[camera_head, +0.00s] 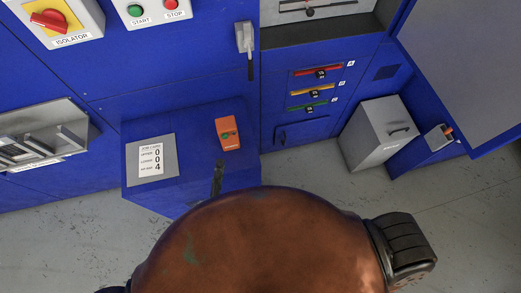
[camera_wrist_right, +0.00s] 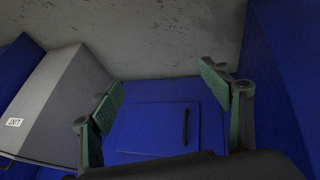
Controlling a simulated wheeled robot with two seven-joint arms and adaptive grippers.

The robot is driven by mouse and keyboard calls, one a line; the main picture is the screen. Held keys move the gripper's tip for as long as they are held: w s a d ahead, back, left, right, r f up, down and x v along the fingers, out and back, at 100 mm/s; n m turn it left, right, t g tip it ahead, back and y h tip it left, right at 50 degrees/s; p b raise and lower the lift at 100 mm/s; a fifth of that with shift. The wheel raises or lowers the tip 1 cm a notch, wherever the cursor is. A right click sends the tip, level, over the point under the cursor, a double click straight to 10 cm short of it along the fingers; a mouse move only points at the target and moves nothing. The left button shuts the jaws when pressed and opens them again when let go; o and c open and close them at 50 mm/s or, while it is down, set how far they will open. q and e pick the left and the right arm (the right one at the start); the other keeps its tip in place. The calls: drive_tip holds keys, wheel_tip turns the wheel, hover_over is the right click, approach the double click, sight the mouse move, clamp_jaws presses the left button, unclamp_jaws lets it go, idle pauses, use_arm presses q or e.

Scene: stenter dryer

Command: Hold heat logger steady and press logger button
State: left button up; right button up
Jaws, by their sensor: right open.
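The heat logger (camera_head: 229,133) looks like a small orange box with a green button and a pale label. It rests on the blue ledge (camera_head: 195,120) in the head view. My left gripper (camera_head: 217,178) shows as a narrow dark shape just below the logger, apart from it in the picture. Most of it is hidden behind my brown body, and its jaw state does not show. My right gripper (camera_wrist_right: 160,95) is open and empty in the right wrist view, its green-padded fingers wide apart. It faces a blue panel with a black handle (camera_wrist_right: 186,127). The logger is not in that view.
A job card (camera_head: 151,160) lies left of the logger. A grey bin (camera_head: 377,133) stands on the floor at right and shows labelled in the wrist view (camera_wrist_right: 50,105). A lever (camera_head: 246,45) and coloured sliders (camera_head: 318,71) are on the blue machine. Grey floor is open at lower right.

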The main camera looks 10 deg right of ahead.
sight(230, 142)
drive_tip(key=w+a+r+m+t+h, duration=0.1)
drive_tip(key=w+a+r+m+t, duration=0.15)
drive_tip(key=w+r, duration=0.55)
drive_tip(key=w+a+r+m+t+h, duration=0.1)
drive_tip(key=w+a+r+t, duration=0.3)
drive_tip(key=r, duration=0.8)
drive_tip(key=w+a+r+m+t+h, duration=0.1)
drive_tip(key=w+r+m+t, duration=0.1)
drive_tip(key=r, duration=0.7)
drive_tip(key=w+a+r+m+t+h, duration=0.1)
drive_tip(key=a+r+m+t, duration=0.1)
drive_tip(key=r, duration=0.8)
drive_tip(key=a+r+n+y, duration=0.1)
drive_tip(key=a+n+y, duration=0.1)
drive_tip(key=a, duration=0.4)
drive_tip(key=a+r+n+t+y, duration=0.1)
drive_tip(key=a+r+n+y, duration=0.1)
drive_tip(key=a, duration=0.4)
drive_tip(key=w+a+r+n+t+y, duration=0.1)
drive_tip(key=a+n+y, duration=0.1)
drive_tip(key=a, duration=0.4)
drive_tip(key=shift+r+n+y, duration=0.3)
drive_tip(key=shift+r+n, duration=0.1)
drive_tip(key=shift+n, duration=0.15)
drive_tip(key=shift+w+a+r, duration=0.1)
drive_tip(key=shift+w+a, duration=0.1)
drive_tip(key=w, duration=0.7)
drive_tip(key=shift+w, duration=0.2)
drive_tip(key=shift+c, duration=0.7)
